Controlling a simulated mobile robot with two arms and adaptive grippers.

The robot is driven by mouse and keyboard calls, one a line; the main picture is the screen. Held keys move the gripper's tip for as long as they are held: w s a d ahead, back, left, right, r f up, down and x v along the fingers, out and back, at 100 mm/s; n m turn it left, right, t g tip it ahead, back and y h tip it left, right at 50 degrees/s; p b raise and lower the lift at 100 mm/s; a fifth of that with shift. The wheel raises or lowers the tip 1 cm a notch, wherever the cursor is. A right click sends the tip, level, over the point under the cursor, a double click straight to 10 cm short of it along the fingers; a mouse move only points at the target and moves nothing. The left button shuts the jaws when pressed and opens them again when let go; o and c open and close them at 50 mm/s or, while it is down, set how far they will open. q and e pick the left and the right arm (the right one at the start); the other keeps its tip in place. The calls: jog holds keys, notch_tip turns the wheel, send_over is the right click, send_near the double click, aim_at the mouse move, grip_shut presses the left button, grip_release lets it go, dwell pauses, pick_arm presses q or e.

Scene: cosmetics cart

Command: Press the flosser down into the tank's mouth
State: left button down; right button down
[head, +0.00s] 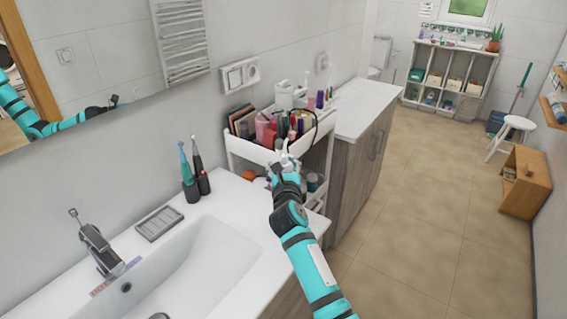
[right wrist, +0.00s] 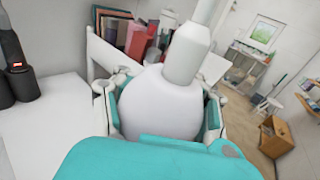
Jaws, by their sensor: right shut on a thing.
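The white flosser (right wrist: 160,105), with a rounded body and a narrower neck, is held between the fingers of my right gripper (right wrist: 163,92). In the head view its slim upper part (head: 285,147) rises above my right gripper (head: 287,168), in front of the cart's near side. The gripper is shut on the body, and its fingers hide part of the sides. A white item (head: 284,97) at the back of the cart's top may be the tank; its mouth cannot be made out. The held flosser is apart from it. My left gripper is not in view.
The white cart (head: 250,152) holds books, bottles and tubes, with a black cable looping over them. The sink counter (head: 232,197) is at left, with toothbrushes (head: 197,165) in dark holders. A cabinet (head: 362,108) stands behind the cart.

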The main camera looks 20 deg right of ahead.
jog(key=shift+p, duration=0.45)
dwell(0.8)
jog(key=shift+f+b, duration=0.95)
jog(key=shift+f, duration=0.2)
jog(key=shift+c, duration=2.1)
grip_release()
jog(key=shift+f, duration=0.1)
jog(key=shift+s, duration=0.1)
jog(key=v, duration=1.1)
jog(key=shift+s+a, duration=0.2)
jog(key=shift+s, duration=0.15)
